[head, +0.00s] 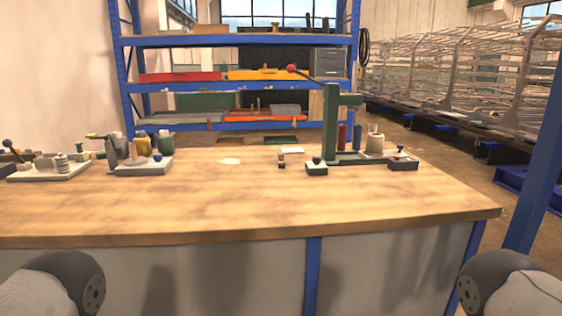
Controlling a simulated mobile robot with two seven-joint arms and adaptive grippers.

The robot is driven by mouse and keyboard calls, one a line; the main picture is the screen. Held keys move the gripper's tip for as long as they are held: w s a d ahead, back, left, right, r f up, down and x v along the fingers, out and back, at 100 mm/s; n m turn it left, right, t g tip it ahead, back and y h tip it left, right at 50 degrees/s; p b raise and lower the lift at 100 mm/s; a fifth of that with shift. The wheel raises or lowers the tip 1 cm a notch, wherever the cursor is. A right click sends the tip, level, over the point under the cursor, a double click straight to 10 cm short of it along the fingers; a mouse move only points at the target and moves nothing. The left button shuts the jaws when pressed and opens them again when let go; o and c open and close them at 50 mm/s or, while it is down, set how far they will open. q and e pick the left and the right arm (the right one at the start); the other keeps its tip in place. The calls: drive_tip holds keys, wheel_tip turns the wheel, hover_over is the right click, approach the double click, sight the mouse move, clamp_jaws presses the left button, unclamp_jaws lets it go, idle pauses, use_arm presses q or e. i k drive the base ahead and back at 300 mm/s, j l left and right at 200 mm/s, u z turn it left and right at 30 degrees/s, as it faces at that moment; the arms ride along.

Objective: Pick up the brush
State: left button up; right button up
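I cannot make out the brush with certainty. A small brown and dark object (281,160) lies by itself on the wooden workbench (250,207), right of the middle of its top; it is too small to tell what it is. A thin yellow-tipped tool (97,136) sticks out near the pots at the left of the bench. Only rounded links of my arms show at the two bottom corners, in front of the bench. Neither gripper is in view.
A green press (331,125) with a red-knobbed lever stands at the bench's right. A tray (143,166) with pots and another tray (48,171) stand at the left. A blue shelf rack (236,41) is behind. The bench's front half is clear.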

sight(280, 160)
drive_tip(key=i+j+z, duration=0.1)
drive_tip(key=i, duration=0.35)
drive_tip(key=i+z, duration=0.3)
drive_tip(key=z, duration=0.15)
drive_tip(key=i+j+z, duration=0.25)
drive_tip(key=z, duration=0.2)
